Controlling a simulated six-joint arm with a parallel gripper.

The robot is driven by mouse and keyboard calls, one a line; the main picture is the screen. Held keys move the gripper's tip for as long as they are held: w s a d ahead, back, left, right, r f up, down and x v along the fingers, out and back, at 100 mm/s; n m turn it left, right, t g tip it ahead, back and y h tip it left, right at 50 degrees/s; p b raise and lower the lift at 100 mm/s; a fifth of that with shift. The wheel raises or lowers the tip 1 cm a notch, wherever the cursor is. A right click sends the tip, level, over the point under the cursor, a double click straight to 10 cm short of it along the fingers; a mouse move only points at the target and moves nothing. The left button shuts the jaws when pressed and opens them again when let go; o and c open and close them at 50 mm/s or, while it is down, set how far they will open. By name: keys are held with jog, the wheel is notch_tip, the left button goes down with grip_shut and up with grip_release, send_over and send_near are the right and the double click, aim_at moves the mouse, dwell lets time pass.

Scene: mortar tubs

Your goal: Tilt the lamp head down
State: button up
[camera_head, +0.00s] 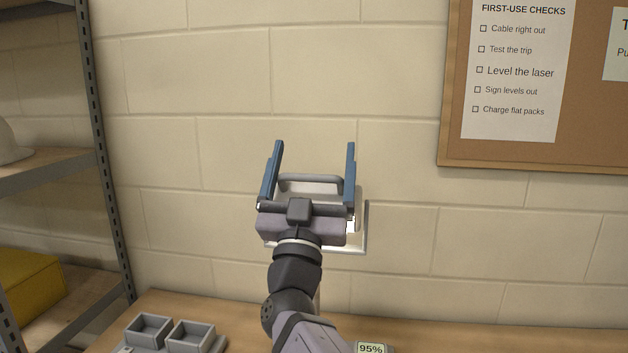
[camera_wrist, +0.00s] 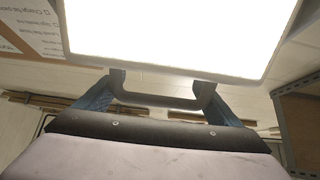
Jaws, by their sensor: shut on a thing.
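The lamp head (camera_head: 364,230) is a pale panel, mostly hidden behind my gripper in the head view. In the wrist view its bright lit face (camera_wrist: 185,30) fills the top of the picture. A grey bar handle (camera_head: 312,178) runs along its edge and also shows in the wrist view (camera_wrist: 157,100). My gripper (camera_head: 315,146) has its blue fingers at the two ends of this handle and is shut on it. The lamp's lower support is largely hidden behind my arm.
A wooden bench (camera_head: 500,338) runs below, with small grey tubs (camera_head: 148,331) at the left. A metal shelf (camera_head: 100,150) with a yellow box (camera_head: 30,285) stands further left. A cork board (camera_head: 600,130) hangs at upper right. The wall around the lamp is bare.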

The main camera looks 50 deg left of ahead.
jog(key=shift+s+d+f+t+y+b, duration=0.25)
jog(key=shift+d+t+y+b, duration=0.15)
jog(key=shift+b, duration=0.45)
jog(key=shift+r, duration=0.1)
jog(key=o, duration=1.2)
jog(key=shift+o, duration=0.2)
jog(key=shift+s, duration=0.1)
jog(key=b+v, duration=0.4)
jog(key=v, duration=0.3)
jog(key=shift+b, duration=0.3)
